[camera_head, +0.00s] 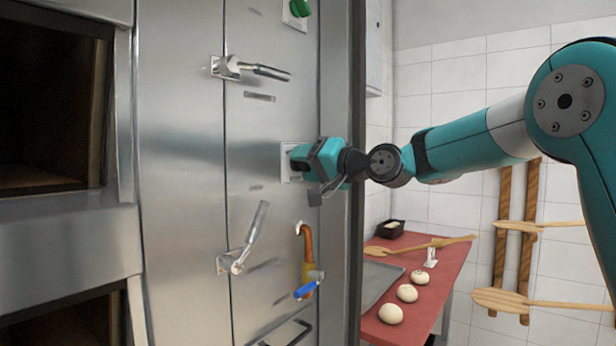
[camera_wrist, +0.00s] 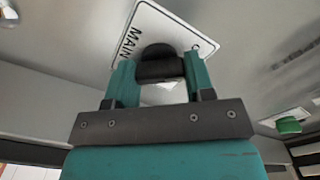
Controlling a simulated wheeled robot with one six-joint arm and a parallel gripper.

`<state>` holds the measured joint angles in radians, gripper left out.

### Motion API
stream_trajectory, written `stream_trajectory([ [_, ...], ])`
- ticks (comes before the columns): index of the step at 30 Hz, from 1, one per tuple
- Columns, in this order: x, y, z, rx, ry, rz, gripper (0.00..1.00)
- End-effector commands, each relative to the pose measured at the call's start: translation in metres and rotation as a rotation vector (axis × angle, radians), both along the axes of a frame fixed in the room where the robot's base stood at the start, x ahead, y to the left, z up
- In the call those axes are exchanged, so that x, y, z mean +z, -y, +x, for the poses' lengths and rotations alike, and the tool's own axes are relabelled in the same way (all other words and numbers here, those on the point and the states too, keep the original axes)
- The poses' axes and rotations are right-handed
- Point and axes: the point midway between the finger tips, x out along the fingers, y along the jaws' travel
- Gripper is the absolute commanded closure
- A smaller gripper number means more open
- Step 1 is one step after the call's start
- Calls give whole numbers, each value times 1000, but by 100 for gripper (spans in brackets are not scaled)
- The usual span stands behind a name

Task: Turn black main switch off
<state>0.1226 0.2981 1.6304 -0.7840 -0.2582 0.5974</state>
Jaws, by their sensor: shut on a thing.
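The black main switch (camera_wrist: 160,64) shows in the wrist view as a dark knob on a white plate (camera_wrist: 143,24) lettered "MAIN". My gripper (camera_wrist: 160,75) has its two teal fingers on either side of the knob and is shut on it. In the head view my gripper (camera_head: 296,160) reaches in from the right to the steel panel and covers the knob. Only part of the white plate (camera_head: 286,163) shows there. The knob's exact angle is hard to tell.
A green knob (camera_head: 299,8) is above. Lever handles (camera_head: 262,71) (camera_head: 252,232) stick out from the panel. A blue-handled valve (camera_head: 308,288) is below. A red table (camera_head: 440,285) with dough balls (camera_head: 407,293) stands right of the panel. Wooden peels (camera_head: 540,303) hang on the tiled wall.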

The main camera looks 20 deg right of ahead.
Motion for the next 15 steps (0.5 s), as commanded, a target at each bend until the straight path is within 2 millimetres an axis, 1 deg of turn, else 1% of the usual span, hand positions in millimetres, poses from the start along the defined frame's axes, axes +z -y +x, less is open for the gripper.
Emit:
stream_trajectory([
  [6, 1, 1, 1, -3, 41, -49, 75],
  [15, 2, 1, 1, -4, 52, -64, 75],
])
